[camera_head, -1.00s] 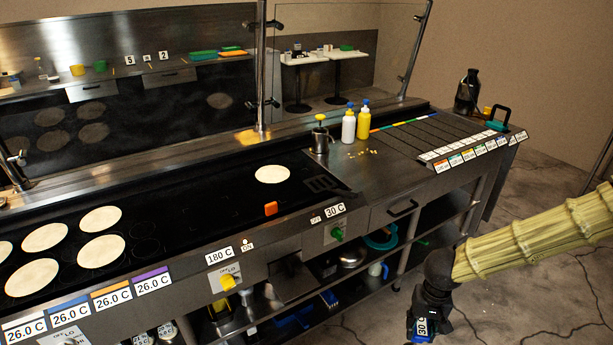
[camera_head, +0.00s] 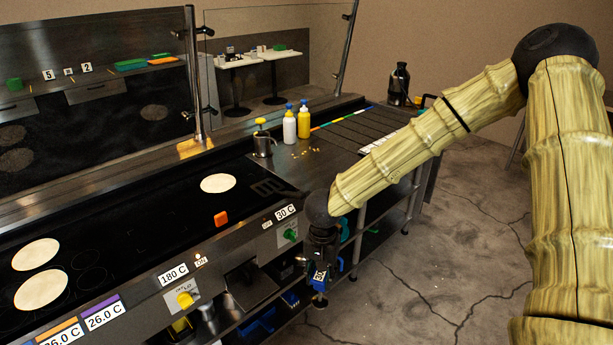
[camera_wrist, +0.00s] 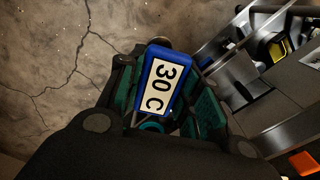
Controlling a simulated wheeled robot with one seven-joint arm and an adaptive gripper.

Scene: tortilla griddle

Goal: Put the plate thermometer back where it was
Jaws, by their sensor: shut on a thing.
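The plate thermometer (camera_wrist: 158,88) is a blue block with a white face reading "30 C". My gripper (camera_head: 321,270) is shut on it and holds it in the air in front of the griddle's front panel, above the floor. In the wrist view it sits between the dark green finger pads of my gripper (camera_wrist: 165,105). In the head view the thermometer (camera_head: 320,277) is small and partly covered by the fingers. The black griddle (camera_head: 130,235) is behind and to the left, with pale tortillas (camera_head: 218,183) on it.
An orange block (camera_head: 221,218) lies near the griddle's front edge. White (camera_head: 289,124) and yellow bottles (camera_head: 304,122) stand on the counter. Open floor (camera_head: 440,270) lies to the right.

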